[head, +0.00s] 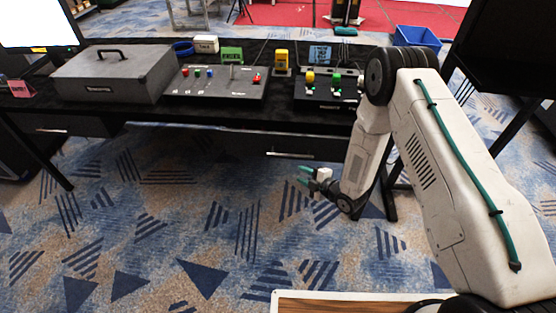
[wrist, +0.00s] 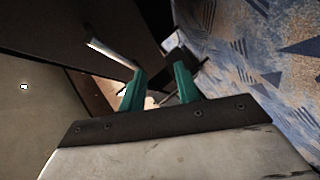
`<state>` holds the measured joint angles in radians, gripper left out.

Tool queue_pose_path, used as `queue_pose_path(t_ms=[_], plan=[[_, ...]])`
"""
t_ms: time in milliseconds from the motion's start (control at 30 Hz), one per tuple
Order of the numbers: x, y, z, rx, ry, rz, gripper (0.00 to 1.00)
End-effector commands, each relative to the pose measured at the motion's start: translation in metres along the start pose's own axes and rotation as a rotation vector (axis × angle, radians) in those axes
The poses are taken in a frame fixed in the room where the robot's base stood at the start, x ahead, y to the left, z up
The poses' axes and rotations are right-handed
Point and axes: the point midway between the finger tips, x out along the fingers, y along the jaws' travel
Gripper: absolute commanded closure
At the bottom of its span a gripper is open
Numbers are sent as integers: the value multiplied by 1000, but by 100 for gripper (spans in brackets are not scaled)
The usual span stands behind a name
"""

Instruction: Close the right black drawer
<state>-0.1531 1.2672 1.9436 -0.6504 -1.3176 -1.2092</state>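The right black drawer (head: 255,148) is under the right part of the black table in the head view. Its front carries a pale bar handle (head: 288,155). The front seems to stand forward of the table edge, but how far it is out is hard to tell. A silver bar handle (wrist: 110,53) on a dark panel also shows in the wrist view, left of the fingers. My gripper (head: 302,175) has green fingers and is low, just in front of and below the drawer handle. In the wrist view my gripper (wrist: 160,84) is open, with nothing held between the fingers.
A left drawer (head: 30,126) with its own handle is under the table's left end. The black table (head: 120,112) bears a grey case (head: 115,75), a button panel (head: 215,84) and another panel (head: 325,90). Patterned carpet (head: 170,220) in front is clear.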

Motion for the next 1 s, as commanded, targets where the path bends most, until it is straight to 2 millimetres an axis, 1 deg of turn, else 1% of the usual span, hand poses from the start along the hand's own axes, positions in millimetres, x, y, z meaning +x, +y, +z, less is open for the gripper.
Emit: queue_pose_path(t_ms=[33,100,167,267,367,600,700,833,1000], plan=[[3,15,5,-65,-8,67,68],[5,32,4,-149,-14,137,68],[6,39,1,-201,-15,169,68],[11,41,-6,-248,-7,182,68],[22,42,-10,-258,-2,180,68],[60,48,-11,-255,0,178,68],[73,51,-10,-255,-3,178,68],[83,53,-9,-253,-4,179,68],[87,54,-9,-252,-5,178,68]])
